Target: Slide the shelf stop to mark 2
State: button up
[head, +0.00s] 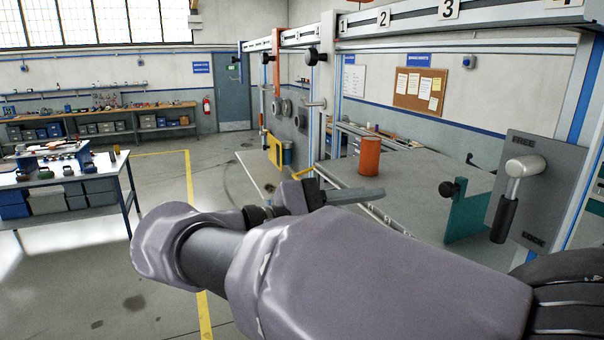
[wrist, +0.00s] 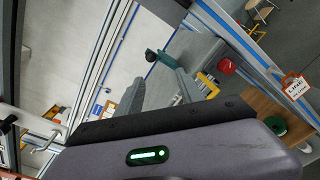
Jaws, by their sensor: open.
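A teal plate with a black knob (head: 466,210) stands at the right part of the grey shelf (head: 420,182); it looks like the shelf stop, but I cannot be sure. A teal piece with a black knob also shows in the wrist view (wrist: 165,58). Number plates 1, 2 (head: 384,18) and 3 run along the upper rail; the plate further right is cut off. My gripper (head: 325,188) is open and empty, left of the teal plate and apart from it. Its fingers (wrist: 160,85) show spread in the wrist view. My arm hides part of the shelf's front.
A lever (head: 515,190) on a grey plate marked FREE and LOCK hangs downward at the right. An orange cylinder (head: 369,156) stands on the shelf. A workbench (head: 70,180) with boxes stands at the left. The floor between is mostly clear.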

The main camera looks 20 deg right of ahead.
jog(key=w+a+r, duration=0.1)
jog(key=a, duration=0.1)
jog(key=b, duration=0.2)
send_near(457, 186)
jog(key=shift+h, duration=0.3)
jog(key=d, duration=0.3)
jog(key=w+d, duration=0.1)
jog(key=d, duration=0.3)
jog(key=d+f, duration=0.1)
jog(key=d, duration=0.3)
jog(key=shift+w+d, duration=0.2)
jog(key=shift+d, duration=0.05)
jog(key=shift+c, duration=0.3)
grip_shut()
jog(key=shift+w, duration=0.1)
